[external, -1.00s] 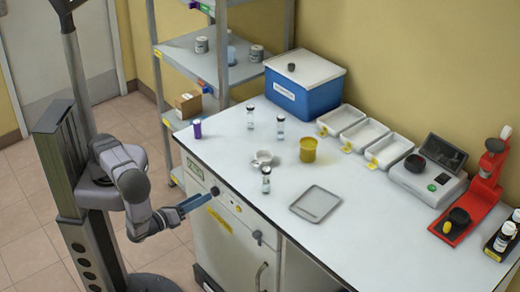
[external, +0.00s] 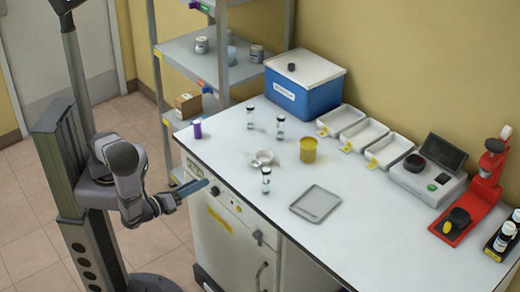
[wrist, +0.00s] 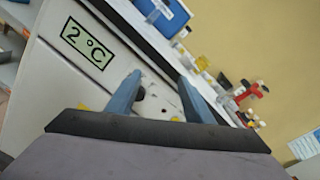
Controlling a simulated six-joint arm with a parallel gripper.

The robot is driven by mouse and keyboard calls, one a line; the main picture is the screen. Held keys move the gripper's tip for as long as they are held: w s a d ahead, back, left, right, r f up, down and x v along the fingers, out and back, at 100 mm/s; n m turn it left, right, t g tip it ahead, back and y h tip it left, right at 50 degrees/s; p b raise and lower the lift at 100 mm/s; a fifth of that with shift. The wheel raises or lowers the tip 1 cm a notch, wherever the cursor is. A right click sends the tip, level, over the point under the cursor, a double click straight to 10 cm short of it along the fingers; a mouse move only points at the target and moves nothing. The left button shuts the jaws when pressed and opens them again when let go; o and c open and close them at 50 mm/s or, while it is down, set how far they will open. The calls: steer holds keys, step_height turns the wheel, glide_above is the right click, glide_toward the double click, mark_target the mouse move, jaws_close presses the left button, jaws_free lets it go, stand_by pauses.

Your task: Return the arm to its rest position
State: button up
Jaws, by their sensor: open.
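My arm stands on its column at the left, in front of the white cabinet. My gripper (external: 194,188) is beside the cabinet's front, near the left edge of the worktop, pointing right. In the wrist view its two blue-grey fingers (wrist: 158,98) are apart with nothing between them. The cabinet front with a "2 °C" label (wrist: 86,43) lies ahead of the fingers. Whether a fingertip touches the cabinet cannot be told.
The white worktop (external: 365,235) holds several vials, a yellow cup (external: 308,150), a grey tray (external: 315,204), white bins (external: 366,134) and a blue box (external: 304,84). A metal shelf (external: 187,65) stands behind. Floor is free around my column.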

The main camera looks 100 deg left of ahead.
steer(key=s+a+r+n+g+y+p, duration=0.2)
steer(key=s+a+r+n+g+y, duration=0.1)
steer(key=s+a+n+g, duration=0.3)
steer(key=s+d+n+g+h+p, duration=0.2)
steer(key=s+n+g+h+p, duration=0.1)
steer(key=s+n+g+h, duration=0.6)
steer(key=w+d+r+n+t+h+p, duration=0.3)
steer(key=w+d+r+n+h, duration=0.1)
steer(key=w+d+r+h, duration=0.35)
step_height(320, 180, down, 49)
steer(key=w+b, duration=0.1)
steer(key=b, duration=4.5)
steer(key=shift+y+b, duration=0.35)
steer(key=shift+b, duration=0.05)
steer(key=shift+w, duration=0.1)
